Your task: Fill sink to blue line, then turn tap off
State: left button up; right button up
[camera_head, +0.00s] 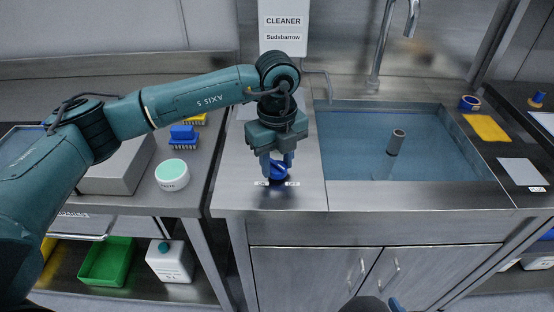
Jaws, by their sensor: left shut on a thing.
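My left gripper (277,168) points down and is shut on the blue tap knob (279,173) on the steel counter left of the sink. ON and OFF labels sit at the knob's base, partly covered. The steel sink (420,195) holds bluish water (350,150). A grey standpipe (397,140) stands up in it, its top above the water. I cannot make out a separate blue line on the sink wall. The curved tap spout (380,50) rises behind the sink; I cannot tell whether water runs from it.
A CLEANER dispenser (283,25) hangs on the wall behind my left arm. A blue brush (184,138) and a white-and-green tub (172,174) stand on the left counter. A blue tape roll (469,103) and a yellow cloth (486,128) lie right of the sink.

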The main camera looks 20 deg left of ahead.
aim_at(277, 166)
pick_arm(q)
jog(key=o, duration=1)
jog(key=shift+r, duration=0.15)
notch_tip(277, 166, up, 13)
